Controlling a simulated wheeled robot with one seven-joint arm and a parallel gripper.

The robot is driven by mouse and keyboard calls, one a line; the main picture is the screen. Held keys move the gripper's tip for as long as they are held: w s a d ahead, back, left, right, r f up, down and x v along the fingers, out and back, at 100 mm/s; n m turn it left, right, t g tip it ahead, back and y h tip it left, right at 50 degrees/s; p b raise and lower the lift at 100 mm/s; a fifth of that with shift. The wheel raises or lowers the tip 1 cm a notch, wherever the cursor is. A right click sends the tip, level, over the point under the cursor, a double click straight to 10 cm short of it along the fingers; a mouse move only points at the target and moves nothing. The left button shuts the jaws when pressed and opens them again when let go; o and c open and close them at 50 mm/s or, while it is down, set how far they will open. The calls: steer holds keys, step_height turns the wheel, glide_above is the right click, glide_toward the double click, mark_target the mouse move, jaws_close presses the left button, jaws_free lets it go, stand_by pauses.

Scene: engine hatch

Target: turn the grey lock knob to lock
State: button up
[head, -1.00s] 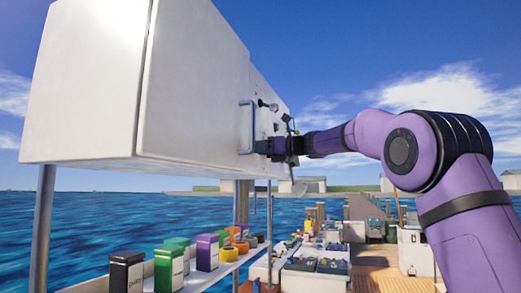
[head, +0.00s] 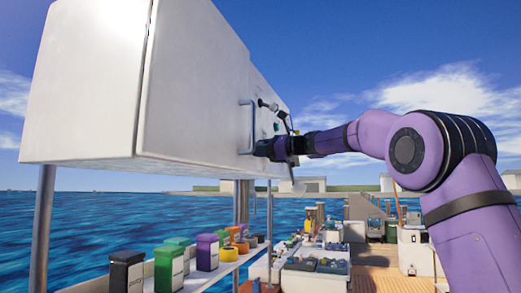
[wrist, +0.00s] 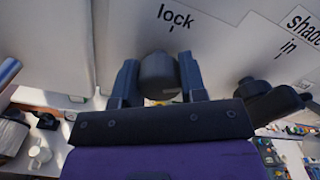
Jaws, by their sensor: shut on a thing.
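The grey lock knob (wrist: 157,74) is a dark grey round knob on the white cabinet's front face, in the upper middle of the wrist view. The word "lock" (wrist: 175,17) with a small tick is printed just above it. My gripper (wrist: 160,80) has one finger on each side of the knob and is shut on it. I cannot read the knob's own pointer.
The white cabinet (head: 90,80) fills the upper left, with a bar handle (head: 247,125) near my gripper. Coloured boxes (head: 207,251) stand on a shelf below.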

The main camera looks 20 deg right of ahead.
steer(key=n, duration=0.6)
steer(key=shift+d, duration=0.1)
steer(key=n, duration=0.5)
steer(key=shift+n, duration=0.4)
steer(key=o, duration=0.9)
steer(key=v, duration=1)
steer(key=shift+s+d, duration=0.2)
steer(key=shift+d, duration=0.1)
